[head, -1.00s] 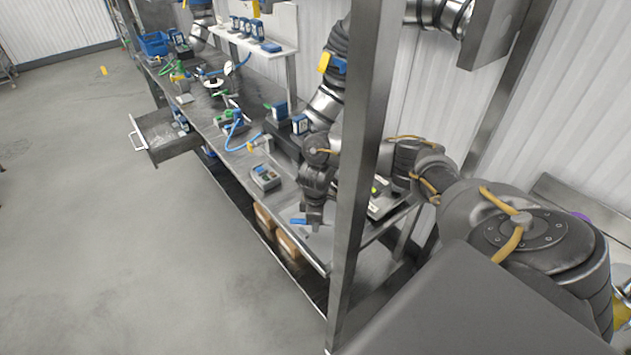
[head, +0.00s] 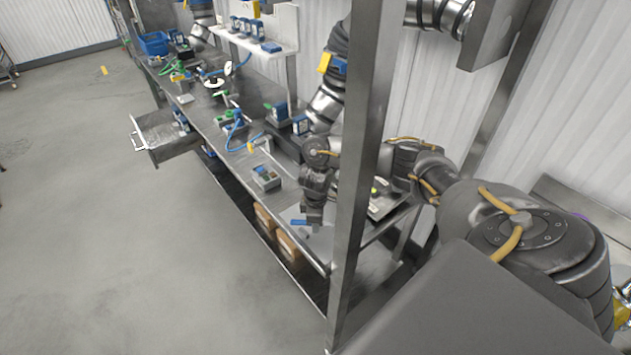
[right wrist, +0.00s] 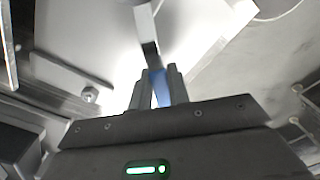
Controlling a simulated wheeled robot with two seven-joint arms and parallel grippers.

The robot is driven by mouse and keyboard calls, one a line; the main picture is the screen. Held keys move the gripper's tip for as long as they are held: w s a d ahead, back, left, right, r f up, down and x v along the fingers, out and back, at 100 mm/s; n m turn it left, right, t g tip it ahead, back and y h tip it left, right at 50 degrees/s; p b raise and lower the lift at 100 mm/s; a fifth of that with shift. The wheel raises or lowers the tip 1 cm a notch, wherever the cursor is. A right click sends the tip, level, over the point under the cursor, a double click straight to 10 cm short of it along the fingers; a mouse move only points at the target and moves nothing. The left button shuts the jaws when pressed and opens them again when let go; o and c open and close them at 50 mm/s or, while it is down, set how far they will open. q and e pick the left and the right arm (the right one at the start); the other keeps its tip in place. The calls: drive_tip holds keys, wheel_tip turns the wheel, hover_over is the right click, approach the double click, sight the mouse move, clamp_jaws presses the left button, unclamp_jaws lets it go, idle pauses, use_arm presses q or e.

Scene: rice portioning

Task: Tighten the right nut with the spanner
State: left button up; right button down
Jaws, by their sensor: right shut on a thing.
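My right gripper (head: 313,216) is low over the near end of the workbench. It also shows in the right wrist view (right wrist: 157,88), where its two fingers are shut on the blue handle of the spanner (right wrist: 148,28). The spanner's grey metal part points away from the fingers, over a pale plate. In the head view, its blue part (head: 299,222) shows beside the fingertips. A small round metal piece, perhaps a nut (right wrist: 90,95), sits near a flat bar left of the fingers. I cannot tell whether it is the right nut. My left gripper is out of view.
The bench (head: 205,115) holds a grey device (head: 266,177), cables and blue units. A drawer (head: 163,135) stands open on its left side. A metal post (head: 358,170) rises close beside my right arm.

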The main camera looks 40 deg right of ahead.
drive_tip(key=shift+f, duration=0.5)
drive_tip(key=shift+f, duration=0.25)
idle(0.6)
idle(0.3)
drive_tip(key=shift+w+d+r+m+p, duration=0.1)
drive_tip(key=shift+w+d+m+p, duration=0.2)
drive_tip(key=shift+m+p, duration=0.3)
drive_tip(key=shift+w+d+m, duration=0.15)
drive_tip(key=shift+d+m, duration=0.1)
drive_tip(key=shift+m, duration=0.05)
